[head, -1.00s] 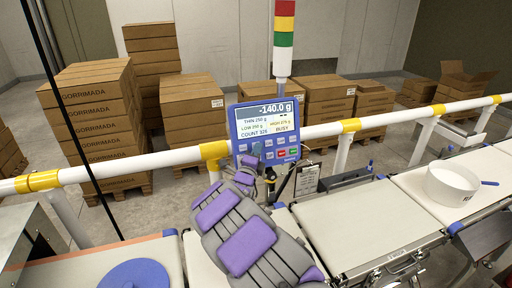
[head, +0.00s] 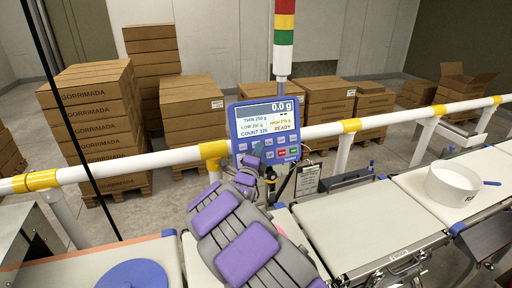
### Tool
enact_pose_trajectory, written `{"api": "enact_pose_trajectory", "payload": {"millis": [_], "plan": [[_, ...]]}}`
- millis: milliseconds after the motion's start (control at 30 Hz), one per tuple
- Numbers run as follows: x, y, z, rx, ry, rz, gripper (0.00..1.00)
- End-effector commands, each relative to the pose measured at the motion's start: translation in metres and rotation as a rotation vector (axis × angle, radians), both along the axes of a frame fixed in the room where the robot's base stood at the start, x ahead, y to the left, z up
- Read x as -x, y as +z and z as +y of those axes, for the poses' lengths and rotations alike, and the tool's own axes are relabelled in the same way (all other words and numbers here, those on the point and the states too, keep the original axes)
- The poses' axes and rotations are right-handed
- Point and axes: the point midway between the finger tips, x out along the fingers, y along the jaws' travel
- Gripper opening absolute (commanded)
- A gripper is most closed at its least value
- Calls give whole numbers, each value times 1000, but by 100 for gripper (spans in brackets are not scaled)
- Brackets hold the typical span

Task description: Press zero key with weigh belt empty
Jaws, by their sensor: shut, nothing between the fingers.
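The blue control panel (head: 266,132) stands in front of the white rail. Its screen (head: 268,118) reads 0.0 g, COUNT 325 and READY. Several keys sit in rows below the screen, with a red and a green one at the right; the lower left keys are partly hidden by my gripper. My gripper (head: 255,158) is shut and empty, its tip at the panel's lower left keys. I cannot tell whether it touches a key. The weigh belt (head: 370,226), right of my arm, is bare in its visible part.
A white round tub (head: 452,184) and a blue item (head: 491,183) sit on the belt at the right. A blue disc (head: 133,274) lies on the left belt. The white rail (head: 110,165) with yellow bands runs behind. Stacked cartons (head: 100,120) stand beyond it.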

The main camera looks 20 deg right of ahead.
Motion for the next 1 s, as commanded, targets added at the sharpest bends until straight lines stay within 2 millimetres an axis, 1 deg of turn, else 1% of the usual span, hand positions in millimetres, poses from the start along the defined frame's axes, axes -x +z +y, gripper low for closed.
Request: {"api": "enact_pose_trajectory", "payload": {"millis": [133,267,733,1000], "plan": [[1,1,0,1,0,-1,0],[7,2,0,2,0,-2,0],[46,12,0,-1,-1,-3,0],[48,14,0,-1,0,-1,0]]}}
